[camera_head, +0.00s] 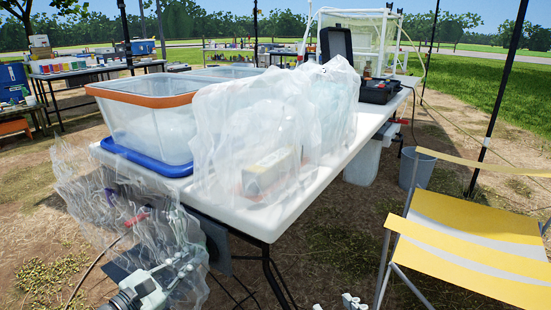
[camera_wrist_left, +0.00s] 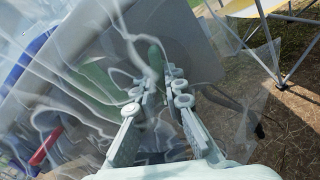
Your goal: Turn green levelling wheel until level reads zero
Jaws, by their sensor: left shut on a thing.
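My left gripper (camera_head: 182,254) is low at the near left corner of the white table, among clear plastic film. In the left wrist view its two fingers (camera_wrist_left: 161,84) are close together, shut on a green part (camera_wrist_left: 154,56) at their tips. It looks like the green levelling wheel, but the film blurs its outline. I cannot make out a level or its reading. A grey piece at the bottom edge of the head view looks like the tip of my right gripper (camera_head: 352,301); its jaws cannot be judged.
The white table (camera_head: 245,222) holds a clear tub with an orange rim (camera_head: 150,122), a blue tray (camera_head: 145,160), plastic-wrapped equipment (camera_head: 275,130) and an open black case (camera_head: 378,92). A yellow folding chair (camera_head: 470,217) and grey bucket (camera_head: 416,168) stand at right. Cables hang below the table.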

